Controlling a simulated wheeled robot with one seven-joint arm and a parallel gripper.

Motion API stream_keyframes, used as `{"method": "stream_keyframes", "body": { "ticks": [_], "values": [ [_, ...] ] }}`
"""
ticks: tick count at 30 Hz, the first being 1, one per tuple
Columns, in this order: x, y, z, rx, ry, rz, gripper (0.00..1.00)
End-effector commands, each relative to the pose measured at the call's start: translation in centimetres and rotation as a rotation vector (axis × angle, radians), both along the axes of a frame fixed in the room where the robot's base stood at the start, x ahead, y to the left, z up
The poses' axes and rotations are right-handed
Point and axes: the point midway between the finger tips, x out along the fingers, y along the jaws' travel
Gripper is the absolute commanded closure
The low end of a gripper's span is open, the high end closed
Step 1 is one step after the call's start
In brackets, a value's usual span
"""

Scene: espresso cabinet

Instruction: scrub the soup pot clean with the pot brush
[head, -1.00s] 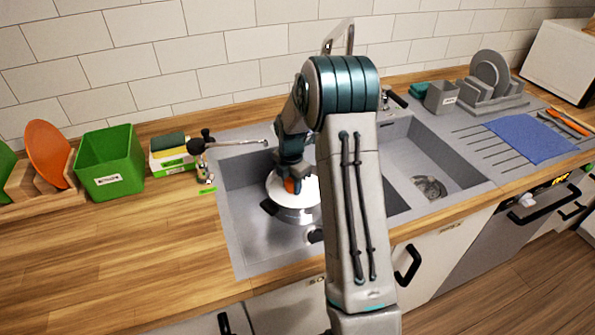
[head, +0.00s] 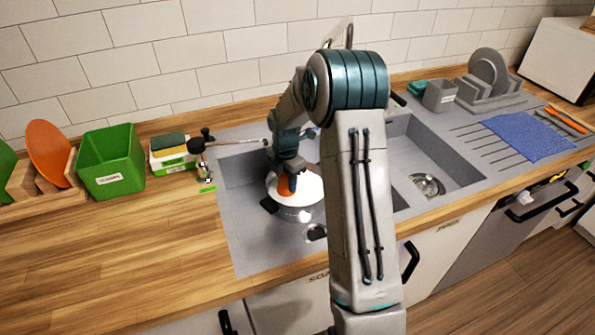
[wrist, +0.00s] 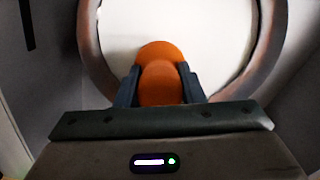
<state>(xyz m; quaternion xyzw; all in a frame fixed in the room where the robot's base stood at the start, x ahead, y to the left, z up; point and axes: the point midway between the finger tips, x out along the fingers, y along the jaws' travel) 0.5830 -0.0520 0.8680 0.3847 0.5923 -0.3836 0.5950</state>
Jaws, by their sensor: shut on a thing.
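The soup pot (head: 306,213) is a shiny metal pot with a dark handle, standing in the left sink basin. Its inside looks pale white, and in the wrist view its metal rim (wrist: 274,40) curves around a white surface. My gripper (head: 285,186) is over the pot, pointing down. In the wrist view my gripper (wrist: 160,88) is shut on an orange, rounded handle, which I take as the pot brush (wrist: 160,68). The brush's lower end is hidden beneath the handle, so I cannot tell whether it touches the pot's bottom.
A tap (head: 235,142) reaches over the basin's back left. A green bin (head: 108,165), sponges (head: 169,142) and an orange plate (head: 47,152) stand to the left. The right basin (head: 440,160) is empty. A blue cloth (head: 528,137) and grey dish rack (head: 492,97) lie further right.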

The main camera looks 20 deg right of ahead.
Motion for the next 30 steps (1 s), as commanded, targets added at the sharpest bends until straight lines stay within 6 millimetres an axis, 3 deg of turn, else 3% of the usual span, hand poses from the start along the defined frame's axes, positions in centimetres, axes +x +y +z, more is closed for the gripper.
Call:
{"method": "stream_keyframes", "body": {
  "ticks": [18,30],
  "values": [
    [0.0,0.7,5.6,0.001,0.004,0.013,0.86],
    [0.0,0.8,5.8,0.000,0.004,0.014,0.86]
  ]
}}
